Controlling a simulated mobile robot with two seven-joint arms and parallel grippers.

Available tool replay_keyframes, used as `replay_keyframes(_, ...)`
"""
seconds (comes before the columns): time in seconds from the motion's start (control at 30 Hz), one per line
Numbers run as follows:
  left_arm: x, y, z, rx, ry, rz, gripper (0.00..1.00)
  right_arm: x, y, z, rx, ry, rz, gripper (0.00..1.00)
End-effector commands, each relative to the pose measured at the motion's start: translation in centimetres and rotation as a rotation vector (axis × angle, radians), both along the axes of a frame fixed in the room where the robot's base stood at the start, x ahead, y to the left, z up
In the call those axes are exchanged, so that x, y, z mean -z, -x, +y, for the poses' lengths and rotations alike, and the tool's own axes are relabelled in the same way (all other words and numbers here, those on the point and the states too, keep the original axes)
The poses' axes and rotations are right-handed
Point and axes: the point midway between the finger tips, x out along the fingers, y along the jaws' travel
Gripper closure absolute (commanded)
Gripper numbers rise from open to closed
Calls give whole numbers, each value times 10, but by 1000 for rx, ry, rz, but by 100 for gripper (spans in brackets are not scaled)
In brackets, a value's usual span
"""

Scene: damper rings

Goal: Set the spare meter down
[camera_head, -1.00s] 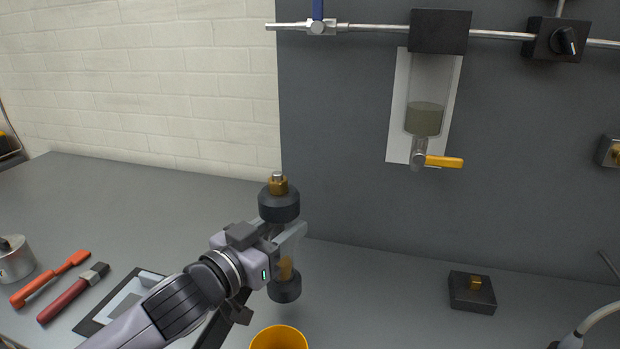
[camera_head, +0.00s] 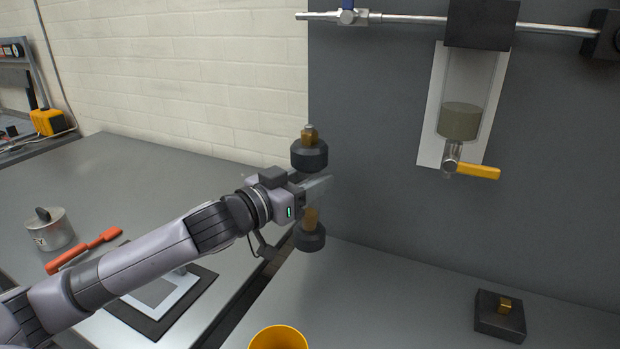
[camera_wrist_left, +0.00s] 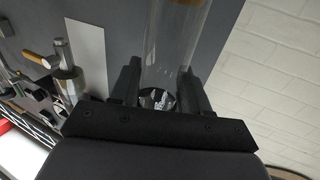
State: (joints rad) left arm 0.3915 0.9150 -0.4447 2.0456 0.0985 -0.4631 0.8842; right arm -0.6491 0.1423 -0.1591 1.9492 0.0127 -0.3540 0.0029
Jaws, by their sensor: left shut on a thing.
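The spare meter (camera_head: 310,238) is a clear tube with black caps and brass fittings at its top and bottom. My left gripper (camera_head: 312,186) is shut on its clear middle and holds it upright, apart from the worktop, in front of the grey panel. In the left wrist view the clear tube (camera_wrist_left: 175,50) stands between the two dark fingers (camera_wrist_left: 158,92). A second meter-like glass (camera_head: 461,95) with murky liquid and a yellow-handled valve hangs on the panel. My right gripper is not in view.
A yellow cup (camera_head: 278,338) stands at the front edge of the picture. A black block with a brass fitting (camera_head: 499,316) sits at the right. A dark-framed mat (camera_head: 203,287), an orange tool (camera_head: 108,236) and a metal pot (camera_head: 50,230) lie left. The worktop between cup and block is clear.

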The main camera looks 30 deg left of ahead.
Motion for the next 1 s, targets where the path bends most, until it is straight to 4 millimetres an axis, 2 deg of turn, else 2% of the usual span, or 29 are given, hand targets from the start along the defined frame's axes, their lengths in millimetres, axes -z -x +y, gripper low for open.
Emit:
replay_keyframes(0.07,-4,0,0,0,2,-3,100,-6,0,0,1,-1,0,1)
replay_keyframes(0.4,32,0,0,-1,1,-2,100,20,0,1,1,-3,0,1)
replay_keyframes(0.6,47,0,0,-1,2,-3,100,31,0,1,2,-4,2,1)
replay_keyframes(1.0,48,0,0,-1,0,-3,100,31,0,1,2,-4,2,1)
